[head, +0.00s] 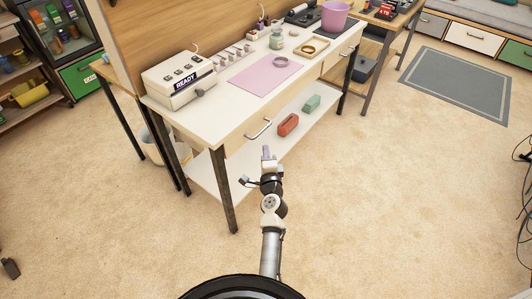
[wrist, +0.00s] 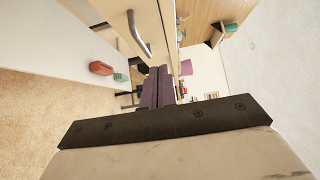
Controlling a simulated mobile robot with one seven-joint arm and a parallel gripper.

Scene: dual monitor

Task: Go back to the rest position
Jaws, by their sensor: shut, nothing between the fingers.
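My gripper (head: 267,153) is in front of the workbench (head: 210,128), near the metal handle (head: 259,130) of its drawer, and holds nothing. In the head view its fingertips point toward the bench and my arm stretches forward from the bottom of the picture. In the wrist view the two purplish fingers (wrist: 157,88) lie together, shut. The drawer handle also shows in the wrist view (wrist: 139,34), up and left of the fingers, apart from them.
On the bench are a white device reading READY (head: 180,78), a pink mat (head: 264,77), a jar (head: 277,40) and a pink bucket (head: 334,16). A red block (head: 288,125) and a green block (head: 312,104) lie on the lower shelf. The carpet around the bench front is clear.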

